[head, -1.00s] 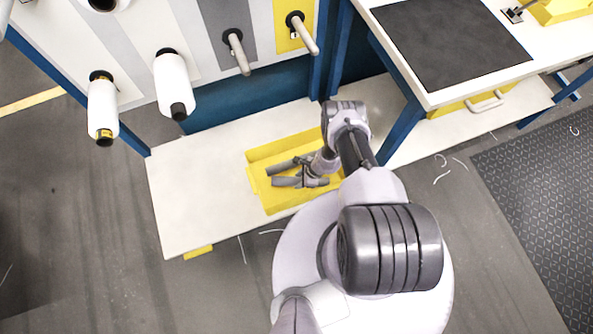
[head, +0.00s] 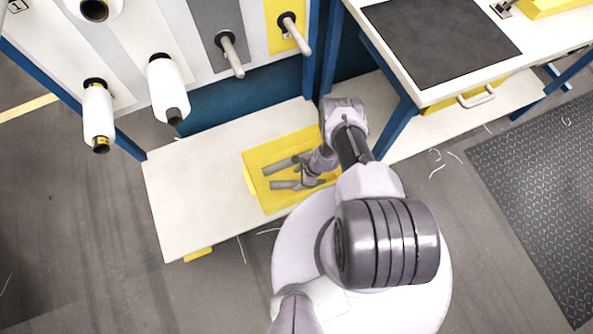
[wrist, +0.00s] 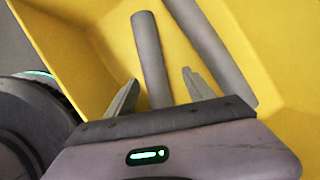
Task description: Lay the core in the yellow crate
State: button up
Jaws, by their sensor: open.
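The yellow crate (head: 256,160) stands on the low white shelf, under my arm. Two grey, tube-like cores lie inside it, one core (head: 281,165) nearer the back and another core (head: 283,185) nearer the front. My gripper (head: 308,172) is low over the crate, at the right ends of the cores. In the wrist view my gripper (wrist: 160,84) is open, with one core (wrist: 149,55) between and beyond its fingers, not clamped. The other core (wrist: 212,45) lies to the right, outside the fingers. My gripper hides the near end of the first core.
The white shelf (head: 195,195) is clear left of the crate. Above it, the loom panel carries white bobbins (head: 168,88) and grey pegs (head: 229,55). A worktable with a dark mat (head: 440,42) and blue legs (head: 397,130) stands close on the right.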

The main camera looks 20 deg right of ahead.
jog(key=p+v, duration=0.8)
jog(key=v, duration=0.7)
jog(key=shift+d+r+p, duration=0.2)
jog(key=shift+r+p, duration=0.1)
jog(key=shift+p, duration=0.1)
